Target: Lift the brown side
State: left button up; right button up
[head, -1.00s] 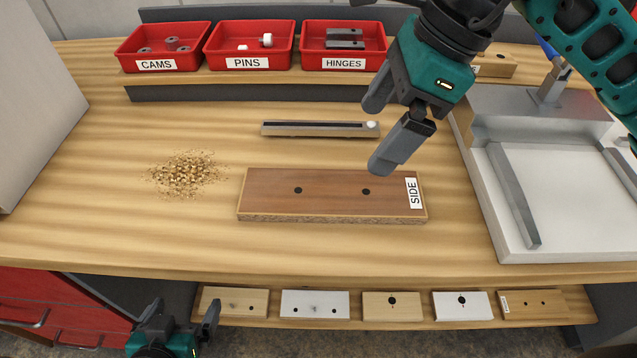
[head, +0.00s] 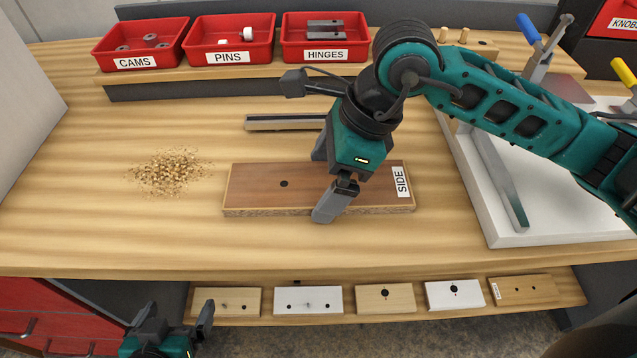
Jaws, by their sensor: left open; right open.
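The brown side (head: 255,187) lies flat on the wooden bench. It is a brown board with a rough front edge, a dark hole showing and a white SIDE label at its right end. My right gripper (head: 325,185) is open above the right half of the board, with one finger near its front edge. The other finger is mostly hidden behind the gripper body, and I cannot tell whether either touches the board. My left gripper (head: 178,318) is open and empty, low at the left in front of the bench.
Sawdust (head: 168,172) lies left of the board. A slotted bar (head: 280,122) lies behind it. Red bins of cams (head: 135,62), pins (head: 228,57) and hinges (head: 322,54) stand at the back. A white tray (head: 498,232) is at right. Several boards lie on the lower shelf (head: 350,309).

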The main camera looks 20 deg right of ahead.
jog(key=c, duration=1)
jog(key=shift+o, duration=0.2)
jog(key=shift+r, duration=0.15)
